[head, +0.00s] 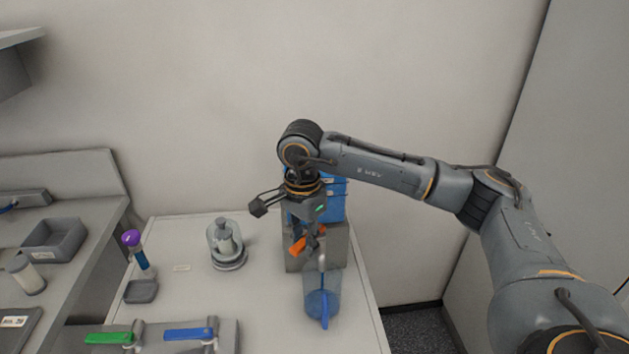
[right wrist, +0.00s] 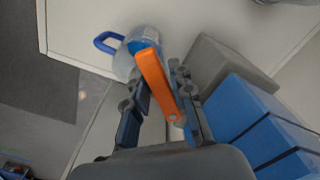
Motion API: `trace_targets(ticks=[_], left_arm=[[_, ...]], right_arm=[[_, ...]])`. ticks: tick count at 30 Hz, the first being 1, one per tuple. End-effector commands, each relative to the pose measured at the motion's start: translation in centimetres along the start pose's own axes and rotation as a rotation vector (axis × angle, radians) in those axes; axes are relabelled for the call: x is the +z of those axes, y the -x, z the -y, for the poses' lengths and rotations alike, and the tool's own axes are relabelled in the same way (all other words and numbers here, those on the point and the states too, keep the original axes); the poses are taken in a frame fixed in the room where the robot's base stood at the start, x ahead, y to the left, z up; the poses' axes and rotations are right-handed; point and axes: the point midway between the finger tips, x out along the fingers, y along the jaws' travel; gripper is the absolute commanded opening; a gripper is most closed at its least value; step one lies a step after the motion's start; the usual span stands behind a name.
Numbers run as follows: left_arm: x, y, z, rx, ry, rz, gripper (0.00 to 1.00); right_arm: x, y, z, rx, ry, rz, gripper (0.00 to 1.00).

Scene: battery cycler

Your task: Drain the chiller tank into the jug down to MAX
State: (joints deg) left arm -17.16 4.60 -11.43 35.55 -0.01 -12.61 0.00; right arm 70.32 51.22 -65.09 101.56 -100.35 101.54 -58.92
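The chiller is a grey box (head: 331,245) with blue parts (head: 334,205) above it, partly hidden behind my right gripper. An orange lever (head: 298,246) is at its front, by a short pale spout (head: 322,262). The clear jug (head: 312,284) with a blue handle (head: 325,318) stands under the spout and holds blue liquid; its MAX mark is not legible. My right gripper (head: 309,232) points down at the lever. In the right wrist view the orange lever (right wrist: 154,80) lies between the open fingers (right wrist: 158,95), with a gap on its left. My left gripper is not in view.
A glass-covered device (head: 226,245), a purple-capped tube (head: 138,252) and a small grey tray (head: 141,291) stand left of the jug. Green (head: 108,338) and blue (head: 190,334) handled valves are at the front. The jug is near the table's right edge.

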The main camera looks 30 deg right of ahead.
Motion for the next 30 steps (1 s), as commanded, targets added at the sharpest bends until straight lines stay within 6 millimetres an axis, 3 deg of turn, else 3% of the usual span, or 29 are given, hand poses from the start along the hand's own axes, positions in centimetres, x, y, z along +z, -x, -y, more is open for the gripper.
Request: trace_targets(ticks=[6, 16, 24, 30], left_arm=[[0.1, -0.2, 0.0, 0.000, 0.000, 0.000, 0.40], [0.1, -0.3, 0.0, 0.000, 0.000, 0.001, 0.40], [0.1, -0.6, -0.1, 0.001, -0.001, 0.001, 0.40], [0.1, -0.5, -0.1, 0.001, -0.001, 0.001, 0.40]], right_arm=[[0.1, 0.0, 1.2, -0.002, -0.200, 0.002, 0.22], [0.1, -0.1, 1.3, -0.002, -0.238, 0.003, 0.22], [-0.9, 0.0, 3.1, -0.001, -0.629, 0.003, 0.22], [-1.1, 0.0, 3.4, -0.001, -0.718, 0.003, 0.22]])
